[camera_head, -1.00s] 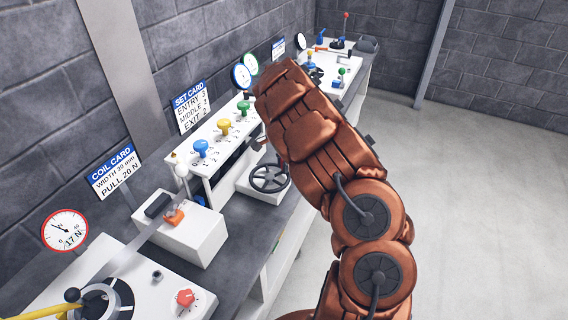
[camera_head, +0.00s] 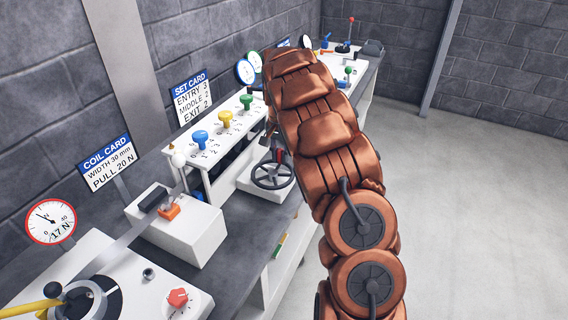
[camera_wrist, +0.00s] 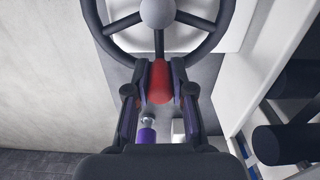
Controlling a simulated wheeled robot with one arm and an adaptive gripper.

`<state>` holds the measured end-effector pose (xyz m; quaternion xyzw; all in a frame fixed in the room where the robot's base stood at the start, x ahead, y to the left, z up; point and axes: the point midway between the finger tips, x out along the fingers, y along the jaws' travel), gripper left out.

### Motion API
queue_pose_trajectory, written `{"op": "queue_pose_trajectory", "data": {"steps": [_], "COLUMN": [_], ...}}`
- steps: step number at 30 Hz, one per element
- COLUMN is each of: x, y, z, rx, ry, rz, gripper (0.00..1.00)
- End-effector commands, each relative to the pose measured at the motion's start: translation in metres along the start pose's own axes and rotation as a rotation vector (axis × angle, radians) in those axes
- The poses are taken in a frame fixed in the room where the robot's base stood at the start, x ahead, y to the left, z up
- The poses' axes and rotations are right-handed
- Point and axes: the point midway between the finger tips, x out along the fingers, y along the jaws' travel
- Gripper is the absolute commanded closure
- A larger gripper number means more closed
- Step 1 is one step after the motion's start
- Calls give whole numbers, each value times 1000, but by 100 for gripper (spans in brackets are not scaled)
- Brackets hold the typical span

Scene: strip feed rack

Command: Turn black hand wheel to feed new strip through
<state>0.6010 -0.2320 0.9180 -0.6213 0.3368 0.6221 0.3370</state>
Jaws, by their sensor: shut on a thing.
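The black hand wheel (camera_head: 272,175) stands on a white block beside the rack. It fills the top of the wrist view (camera_wrist: 207,42), with a grey hub and dark spokes. A red handle (camera_wrist: 159,84) sits at the wheel's rim, and my gripper (camera_wrist: 159,90) is shut on it, one finger on each side. In the head view my copper arm reaches over the bench, and my gripper (camera_head: 277,149) is partly hidden at the wheel's far side. The strip (camera_head: 134,229) runs from the coil end toward the white box; its path inside the rack is hidden.
Blue (camera_head: 200,138), yellow (camera_head: 226,118) and green (camera_head: 246,101) knobs stand on the rack. An orange lever (camera_head: 169,211) sits on a white box (camera_head: 196,233), and a red knob (camera_head: 178,297) at the front. A dial (camera_head: 50,222) reads 17 N. The floor at right is clear.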

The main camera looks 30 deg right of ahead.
Motion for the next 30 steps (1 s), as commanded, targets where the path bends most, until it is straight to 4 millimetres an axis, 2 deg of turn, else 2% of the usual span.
{"op": "queue_pose_trajectory", "data": {"steps": [1,18,30], "x": [5,2,1], "y": [-5,-30,-36], "z": [0,8,14], "rx": [-48,-548,-726], "ry": [2,3,-1], "rz": [-2,-1,0], "gripper": [100,100,100]}}
